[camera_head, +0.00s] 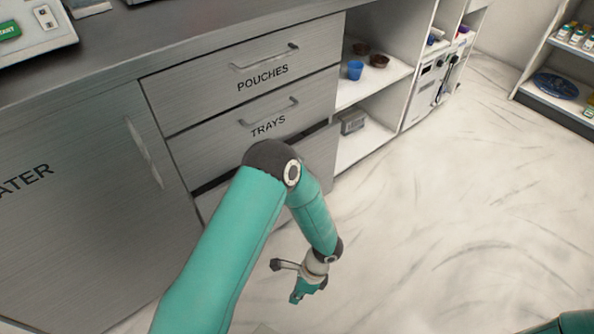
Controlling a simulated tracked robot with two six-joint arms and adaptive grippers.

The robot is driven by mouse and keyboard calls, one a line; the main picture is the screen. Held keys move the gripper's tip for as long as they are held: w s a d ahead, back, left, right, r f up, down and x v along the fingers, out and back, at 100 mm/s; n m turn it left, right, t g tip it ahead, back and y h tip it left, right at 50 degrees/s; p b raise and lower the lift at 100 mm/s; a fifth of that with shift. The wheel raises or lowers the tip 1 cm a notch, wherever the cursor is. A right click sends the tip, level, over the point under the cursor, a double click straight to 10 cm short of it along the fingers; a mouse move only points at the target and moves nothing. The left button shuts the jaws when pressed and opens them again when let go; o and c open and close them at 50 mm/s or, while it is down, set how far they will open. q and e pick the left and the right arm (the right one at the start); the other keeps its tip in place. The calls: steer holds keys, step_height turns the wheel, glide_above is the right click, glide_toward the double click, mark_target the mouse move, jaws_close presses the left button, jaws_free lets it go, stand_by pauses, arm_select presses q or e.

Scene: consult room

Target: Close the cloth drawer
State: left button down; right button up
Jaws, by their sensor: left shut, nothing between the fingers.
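Below the drawer marked TRAYS (225,130) is a third grey drawer (207,204), mostly hidden behind my left arm. Its label does not show, so I cannot read it as the cloth drawer. A dark gap runs between it and the TRAYS drawer, seen on both sides of my arm. How far it stands out is hidden. My left gripper (308,287) is shut and empty. It hangs low over the pale floor, past the arm's bend and to the right of the drawer. My right gripper is out of view.
The POUCHES drawer (205,88) above looks shut. A cabinet door (75,215) is at left. Open shelves to the right hold a blue cup (355,70), brown bowls and a grey box (352,122). The marbled floor (450,220) at right is clear.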

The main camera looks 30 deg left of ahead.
arm_select(q)
steer(key=w+a+r+m+t+y+b, duration=0.1)
steer(key=w+a+r+m+t+y, duration=0.15)
steer(key=w, duration=0.35)
steer(key=w+a+r+m+t+y+b, duration=0.1)
steer(key=w+a+m+t+y, duration=0.1)
steer(key=w+y, duration=0.3)
steer(key=w+a+r+m+t+y+b, duration=0.1)
steer(key=w+a+m+t+y, duration=0.15)
steer(key=w, duration=0.45)
steer(key=w+d+r+m+t+y+b, duration=0.1)
steer(key=w+d+r+t+y+b, duration=0.2)
steer(key=w+r, duration=0.7)
steer(key=shift+t+y, duration=0.5)
steer(key=shift+y, duration=0.2)
steer(key=b+x, duration=0.1)
steer(key=x, duration=0.3)
steer(key=s+r+x, duration=0.1)
steer(key=x, duration=0.3)
steer(key=r+b+x, duration=0.1)
steer(key=x, duration=0.4)
steer(key=shift+s+a+b, duration=0.3)
steer(key=shift+s+a, duration=0.1)
steer(key=shift+a, duration=0.05)
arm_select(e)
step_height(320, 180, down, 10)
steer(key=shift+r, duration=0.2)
